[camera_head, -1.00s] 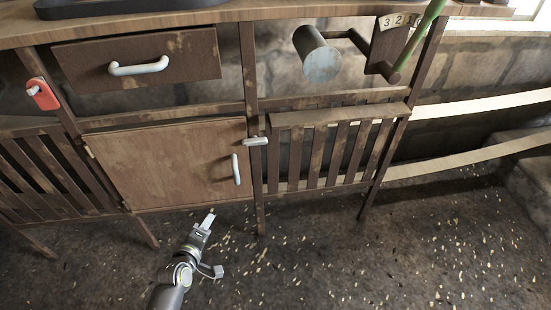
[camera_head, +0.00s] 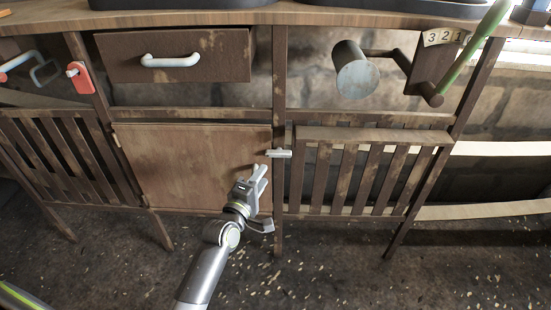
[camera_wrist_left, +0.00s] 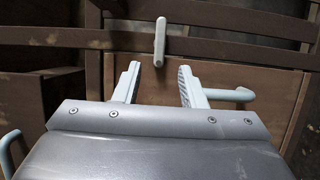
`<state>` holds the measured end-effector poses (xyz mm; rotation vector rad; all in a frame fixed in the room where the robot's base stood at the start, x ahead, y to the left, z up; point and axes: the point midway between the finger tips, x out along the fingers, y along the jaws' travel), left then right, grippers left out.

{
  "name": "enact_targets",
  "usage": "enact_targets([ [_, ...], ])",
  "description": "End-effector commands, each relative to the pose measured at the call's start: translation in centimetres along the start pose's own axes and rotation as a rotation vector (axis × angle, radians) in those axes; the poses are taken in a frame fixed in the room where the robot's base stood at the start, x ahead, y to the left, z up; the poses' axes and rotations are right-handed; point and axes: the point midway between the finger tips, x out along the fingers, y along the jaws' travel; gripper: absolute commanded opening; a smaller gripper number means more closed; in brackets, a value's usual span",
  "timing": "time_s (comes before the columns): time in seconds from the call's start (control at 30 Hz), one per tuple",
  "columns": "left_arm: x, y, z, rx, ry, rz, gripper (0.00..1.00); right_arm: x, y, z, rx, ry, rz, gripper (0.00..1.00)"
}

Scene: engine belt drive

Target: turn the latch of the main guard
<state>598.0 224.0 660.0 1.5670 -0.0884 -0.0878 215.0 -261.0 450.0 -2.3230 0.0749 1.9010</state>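The latch (camera_head: 279,153) is a short pale bar lying level on the post between the cabinet door and the slatted main guard (camera_head: 372,135). In the left wrist view the latch (camera_wrist_left: 160,38) appears as an upright bar, beyond the fingertips and roughly centred between them. My left gripper (camera_head: 259,172) is in front of the cabinet door, just below and left of the latch. In the wrist view the left gripper (camera_wrist_left: 159,72) has its fingers apart with nothing between them. It appears clear of the latch. My right gripper is not in view.
The cabinet door (camera_head: 180,165) is behind my gripper, and its pale handle (camera_wrist_left: 235,95) sits beside one finger in the wrist view. Above are a drawer (camera_head: 195,70), a grey cylinder on a crank (camera_head: 355,75) and a green lever (camera_head: 470,50). A red tag (camera_head: 80,80) hangs left.

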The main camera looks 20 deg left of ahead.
Motion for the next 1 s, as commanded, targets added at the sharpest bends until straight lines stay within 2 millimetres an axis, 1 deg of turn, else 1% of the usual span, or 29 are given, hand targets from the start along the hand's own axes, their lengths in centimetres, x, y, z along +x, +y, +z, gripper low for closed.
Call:
enact_targets([
  [0.03,1.1,0.1,0.0,0.003,-0.001,0.001,0.37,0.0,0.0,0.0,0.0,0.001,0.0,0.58],
  [0.3,6.0,-0.1,0.0,0.003,0.0,0.0,0.37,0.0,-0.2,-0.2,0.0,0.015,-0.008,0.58],
  [0.4,7.5,-0.1,0.0,0.003,0.0,0.0,0.37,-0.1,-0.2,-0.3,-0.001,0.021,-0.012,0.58],
  [0.5,8.5,-0.1,0.0,0.003,0.0,0.0,0.37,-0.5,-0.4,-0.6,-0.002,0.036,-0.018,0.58],
  [0.7,9.4,0.0,0.0,0.002,0.001,-0.001,0.37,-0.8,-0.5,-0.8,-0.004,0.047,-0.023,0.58],
  [0.97,9.5,0.0,0.0,0.002,0.001,-0.001,0.37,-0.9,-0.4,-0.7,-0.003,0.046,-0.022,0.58],
  [1.0,9.5,0.0,0.0,0.002,0.001,-0.001,0.33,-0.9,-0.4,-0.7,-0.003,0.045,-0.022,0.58],
])
